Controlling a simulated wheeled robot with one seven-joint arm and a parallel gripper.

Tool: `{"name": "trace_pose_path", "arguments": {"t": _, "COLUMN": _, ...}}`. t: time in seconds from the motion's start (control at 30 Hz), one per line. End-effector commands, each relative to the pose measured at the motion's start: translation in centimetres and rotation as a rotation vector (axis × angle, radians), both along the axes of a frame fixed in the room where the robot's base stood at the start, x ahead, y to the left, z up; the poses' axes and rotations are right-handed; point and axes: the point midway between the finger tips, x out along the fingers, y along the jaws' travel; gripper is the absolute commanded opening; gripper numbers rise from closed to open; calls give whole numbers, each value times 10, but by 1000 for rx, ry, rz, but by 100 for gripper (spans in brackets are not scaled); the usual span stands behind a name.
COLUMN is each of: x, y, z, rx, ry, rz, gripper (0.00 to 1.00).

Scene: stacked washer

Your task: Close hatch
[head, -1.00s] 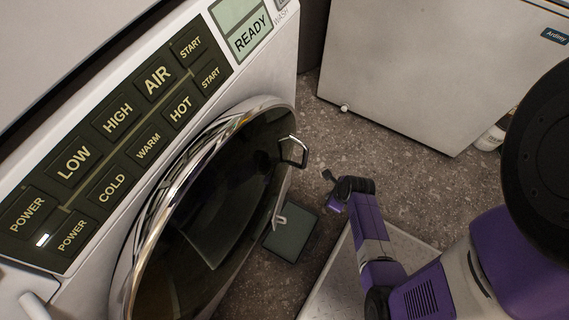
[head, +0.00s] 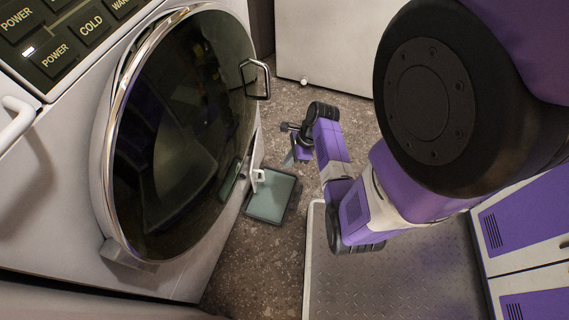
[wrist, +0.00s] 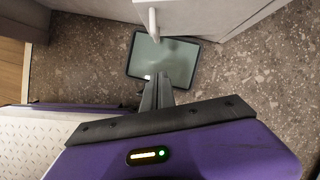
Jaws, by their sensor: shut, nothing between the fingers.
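The washer's round dark glass hatch (head: 180,130) has a chrome rim and a metal loop handle (head: 256,80) on its right side. I cannot tell whether it is fully shut or slightly ajar. My gripper (head: 289,159) is low, to the right of the hatch and apart from the handle. In the wrist view my gripper (wrist: 157,92) shows its fingers shut together and empty. They point toward a dark-framed greenish panel (wrist: 163,60), which also shows in the head view (head: 271,196) low beside the washer. The loop handle is not seen in the wrist view.
A white hook-shaped piece (head: 258,176) stands beside the panel, near the washer's lower edge. A pale cabinet (head: 325,45) stands at the back. Speckled floor (head: 285,110) lies open between it and the washer.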

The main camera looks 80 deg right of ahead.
Motion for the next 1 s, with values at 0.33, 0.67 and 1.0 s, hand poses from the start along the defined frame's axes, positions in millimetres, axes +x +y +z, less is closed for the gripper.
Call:
{"name": "trace_pose_path", "arguments": {"t": 0.33, "x": 25, "y": 5, "z": -70, "rx": 0, "ry": 1, "rz": -1, "gripper": 0}}
{"name": "trace_pose_path", "arguments": {"t": 0.67, "x": 62, "y": 13, "z": -66, "rx": -1, "ry": 1, "rz": -1, "gripper": 0}}
{"name": "trace_pose_path", "arguments": {"t": 1.0, "x": 65, "y": 14, "z": -65, "rx": -1, "ry": 2, "rz": -2, "gripper": 0}}
